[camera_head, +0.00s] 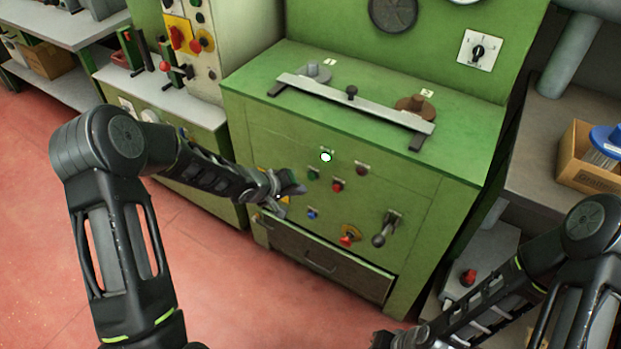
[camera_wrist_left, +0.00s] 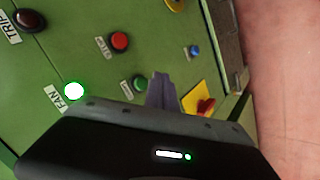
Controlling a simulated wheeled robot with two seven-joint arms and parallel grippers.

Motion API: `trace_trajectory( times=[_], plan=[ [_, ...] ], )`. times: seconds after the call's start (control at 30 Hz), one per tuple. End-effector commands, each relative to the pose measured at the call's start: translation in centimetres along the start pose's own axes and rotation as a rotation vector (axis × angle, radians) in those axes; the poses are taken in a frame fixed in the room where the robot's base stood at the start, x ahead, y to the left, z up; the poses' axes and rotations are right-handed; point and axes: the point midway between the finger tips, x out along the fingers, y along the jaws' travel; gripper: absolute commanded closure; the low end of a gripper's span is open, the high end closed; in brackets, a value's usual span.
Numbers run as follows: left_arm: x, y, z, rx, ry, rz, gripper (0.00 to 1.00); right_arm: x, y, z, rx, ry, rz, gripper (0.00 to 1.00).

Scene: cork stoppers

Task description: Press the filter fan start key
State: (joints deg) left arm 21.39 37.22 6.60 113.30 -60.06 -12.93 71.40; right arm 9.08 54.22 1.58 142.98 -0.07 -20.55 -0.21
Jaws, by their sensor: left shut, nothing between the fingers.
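The green key (camera_head: 313,174) is on the front of the green cabinet, below a glowing white lamp (camera_head: 326,157). In the left wrist view the green key (camera_wrist_left: 140,84) has a small label I cannot read, and the lit lamp (camera_wrist_left: 74,90) is labelled FAN. A red key (camera_wrist_left: 119,41) labelled STOP is beside the green one. My left gripper (camera_head: 298,189) is shut and empty, its tip just left of and below the green key. In the left wrist view its fingertips (camera_wrist_left: 160,90) are close beside that key; contact cannot be told. My right gripper (camera_head: 383,340) is barely visible at the bottom edge.
A dark TRIP lamp (camera_head: 361,168), blue button (camera_head: 313,214), red knob on yellow (camera_head: 347,238) and grey lever (camera_head: 385,228) share the panel. A drawer (camera_head: 330,262) is below. A metal bar (camera_head: 350,98) lies across the cabinet top.

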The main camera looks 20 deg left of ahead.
Motion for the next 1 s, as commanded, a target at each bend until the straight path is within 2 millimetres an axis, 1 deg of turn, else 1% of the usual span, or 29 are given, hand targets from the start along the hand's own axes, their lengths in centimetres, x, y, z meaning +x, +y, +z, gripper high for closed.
trace_trajectory(
  times=[0.2,0.33,1.0],
  plan=[
    [-1.6,-1.2,1.1,-0.002,0.001,-0.001,1.0,0.1,0.0,0.0,0.0,0.0,0.0,1.0],
    [-2.1,-1.6,1.5,-0.001,0.0,-0.001,1.0,0.1,0.0,0.0,0.0,0.0,0.0,1.0],
    [-2.2,-1.6,1.6,-0.001,0.0,-0.001,1.0,0.1,0.0,0.0,0.0,0.0,0.0,1.0]
  ],
)
